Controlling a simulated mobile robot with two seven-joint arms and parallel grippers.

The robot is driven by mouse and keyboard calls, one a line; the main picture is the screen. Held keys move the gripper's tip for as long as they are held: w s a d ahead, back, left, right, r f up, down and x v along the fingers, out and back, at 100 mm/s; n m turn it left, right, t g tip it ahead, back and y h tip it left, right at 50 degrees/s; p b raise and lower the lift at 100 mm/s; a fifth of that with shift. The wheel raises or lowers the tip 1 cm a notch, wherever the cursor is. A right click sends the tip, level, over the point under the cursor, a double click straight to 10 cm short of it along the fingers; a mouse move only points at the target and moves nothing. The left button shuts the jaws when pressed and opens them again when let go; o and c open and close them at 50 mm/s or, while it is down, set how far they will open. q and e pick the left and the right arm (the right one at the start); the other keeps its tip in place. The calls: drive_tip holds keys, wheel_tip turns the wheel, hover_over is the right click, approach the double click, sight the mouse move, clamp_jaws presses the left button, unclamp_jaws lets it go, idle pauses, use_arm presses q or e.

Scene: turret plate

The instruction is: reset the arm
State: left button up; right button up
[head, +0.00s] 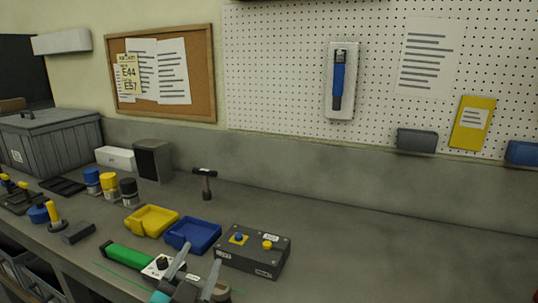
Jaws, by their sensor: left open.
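My left gripper (200,256) comes in at the bottom of the head view. Its two grey fingers are apart, with nothing visible between them. It hangs over the front of the bench, just right of a white plate with a black knob (161,265) and a green bar (125,254). A dark control box (255,262) with a blue and a yellow button stands right of the fingers. I cannot tell whether the gripper touches anything. My right gripper is not in view.
A blue tray (207,240) and a yellow tray (136,229) lie behind the gripper. A small black T-shaped tool (206,184) stands farther back. Blue, yellow and black pots (109,186) stand at left, near a grey crate (60,145). The bench (400,250) is clear at right.

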use_arm(q)
drive_tip(key=s+a+f+n+g+y, duration=0.2)
drive_tip(key=s+a+f+n+g, duration=0.2)
drive_tip(key=s+f+g, duration=0.6)
drive_tip(key=s+f+n+g, duration=0.1)
drive_tip(key=s+f+g, duration=0.1)
drive_tip(key=s+f, duration=0.45)
drive_tip(key=s+f+g, duration=0.2)
drive_tip(key=s+f, duration=0.2)
drive_tip(key=s, duration=0.5)
wheel_tip(320, 180, down, 23)
drive_tip(key=s+g+b, duration=0.1)
drive_tip(key=b, duration=0.1)
drive_tip(key=s+a+f+g+b, duration=0.1)
drive_tip(key=s+a+f+b, duration=0.1)
drive_tip(key=s+f, duration=1.4)
drive_tip(key=shift+f+g+b, duration=0.3)
drive_tip(key=shift+f+b, duration=0.15)
drive_tip(key=shift+f, duration=0.35)
